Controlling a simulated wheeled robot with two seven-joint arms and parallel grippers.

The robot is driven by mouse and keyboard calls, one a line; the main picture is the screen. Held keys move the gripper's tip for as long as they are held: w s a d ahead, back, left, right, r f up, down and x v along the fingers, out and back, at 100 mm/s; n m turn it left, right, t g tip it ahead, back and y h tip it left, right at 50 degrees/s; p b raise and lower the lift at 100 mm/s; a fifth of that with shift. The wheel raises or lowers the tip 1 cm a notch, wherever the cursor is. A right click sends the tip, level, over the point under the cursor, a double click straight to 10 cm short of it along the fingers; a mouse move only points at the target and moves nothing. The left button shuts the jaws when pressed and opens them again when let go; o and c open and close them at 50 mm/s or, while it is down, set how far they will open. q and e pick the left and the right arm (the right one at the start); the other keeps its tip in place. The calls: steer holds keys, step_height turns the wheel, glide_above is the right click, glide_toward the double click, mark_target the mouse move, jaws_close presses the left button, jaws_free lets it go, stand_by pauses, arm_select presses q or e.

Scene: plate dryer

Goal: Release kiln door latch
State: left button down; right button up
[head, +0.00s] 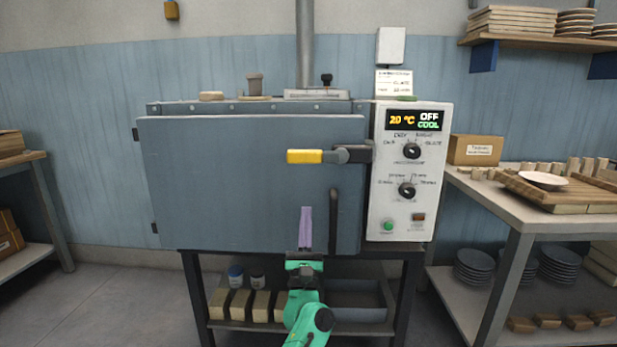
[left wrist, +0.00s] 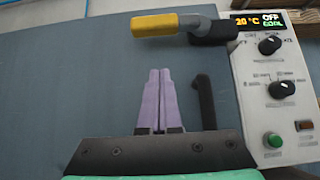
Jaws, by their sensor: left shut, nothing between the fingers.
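The kiln door (head: 240,185) is a large blue-grey panel, and it looks shut. Its latch (head: 318,156) has a yellow grip and a dark pivot at the door's right edge, with the lever lying horizontal and pointing left. The latch also shows at the top of the left wrist view (left wrist: 165,24). My left gripper (head: 305,210) has purple fingers and is shut and empty. It is in front of the door, below the latch and apart from it, pointing up in the picture. A dark vertical door handle (head: 333,220) is just right of the fingers. My right gripper is not in view.
The control panel (head: 408,170) right of the door reads 20 °C, OFF and COOL. A worktable (head: 510,212) with boards and a plate (head: 543,180) stands at the right. A shelf (head: 40,160) stands at the left. The floor left of the kiln is clear.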

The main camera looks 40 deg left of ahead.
mark_target(318, 155)
arm_select(q)
steer(key=w+a+r+p, duration=0.1)
steer(key=r, duration=0.2)
steer(key=w+a+r, duration=0.1)
steer(key=r, duration=0.2)
steer(key=w+a+r+p, duration=0.1)
steer(key=w+r, duration=0.1)
steer(key=shift+r+p, duration=0.3)
steer(key=shift+r, duration=0.1)
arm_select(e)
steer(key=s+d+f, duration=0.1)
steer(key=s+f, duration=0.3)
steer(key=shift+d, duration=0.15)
arm_select(q)
steer(key=shift+r+m+t+h, duration=0.2)
steer(key=shift+m+t+h, duration=0.1)
steer(key=shift+m+h, duration=0.15)
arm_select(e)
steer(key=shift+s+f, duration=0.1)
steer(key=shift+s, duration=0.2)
